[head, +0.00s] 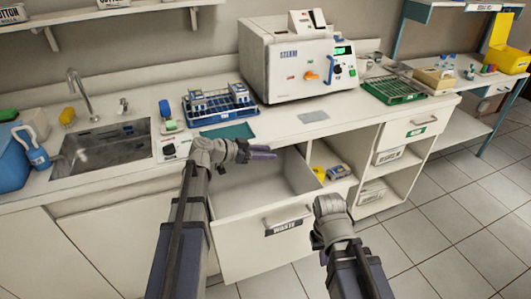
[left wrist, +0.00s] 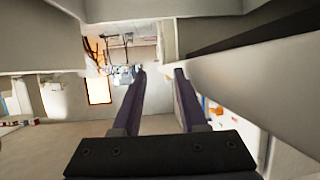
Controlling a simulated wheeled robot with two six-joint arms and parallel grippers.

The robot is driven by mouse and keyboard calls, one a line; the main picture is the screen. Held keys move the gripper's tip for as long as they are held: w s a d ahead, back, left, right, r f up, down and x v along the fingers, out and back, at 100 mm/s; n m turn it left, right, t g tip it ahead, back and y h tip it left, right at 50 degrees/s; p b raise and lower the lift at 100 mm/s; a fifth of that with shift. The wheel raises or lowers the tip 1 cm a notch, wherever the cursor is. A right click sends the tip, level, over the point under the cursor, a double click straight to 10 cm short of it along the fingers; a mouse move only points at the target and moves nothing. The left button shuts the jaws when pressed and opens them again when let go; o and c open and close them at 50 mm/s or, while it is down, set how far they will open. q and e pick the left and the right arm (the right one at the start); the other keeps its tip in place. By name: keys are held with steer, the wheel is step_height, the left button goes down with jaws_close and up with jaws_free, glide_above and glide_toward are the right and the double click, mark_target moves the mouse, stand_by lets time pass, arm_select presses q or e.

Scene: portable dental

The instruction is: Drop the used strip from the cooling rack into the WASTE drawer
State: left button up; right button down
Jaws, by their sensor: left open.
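The WASTE drawer (head: 250,222) is pulled open below the counter, its label on the front and its visible interior pale and bare. My left gripper (head: 268,152) is over the back part of the drawer, near the counter edge. Its two purple fingers (left wrist: 160,85) stand apart with nothing between them in the left wrist view. A green wire rack (head: 394,90) is on the counter right of the steriliser; a blue rack (head: 220,102) with packs is left of it. I cannot tell which is the cooling rack, and I cannot make out the used strip. My right gripper (head: 330,207) is in front of the drawer's right side; its fingers are hidden.
The white steriliser (head: 298,62) stands at the back of the counter. A sink (head: 100,150) is at left. A teal mat (head: 228,131) and a grey pad (head: 313,116) lie near the counter's front. Open shelves (head: 385,170) are right of the drawer.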

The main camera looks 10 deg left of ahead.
arm_select(q)
steer(key=p+v, duration=0.3)
steer(key=v, duration=0.4)
steer(key=shift+s+a+r, duration=0.2)
steer(key=shift+s+a, duration=0.05)
steer(key=shift+a, duration=0.05)
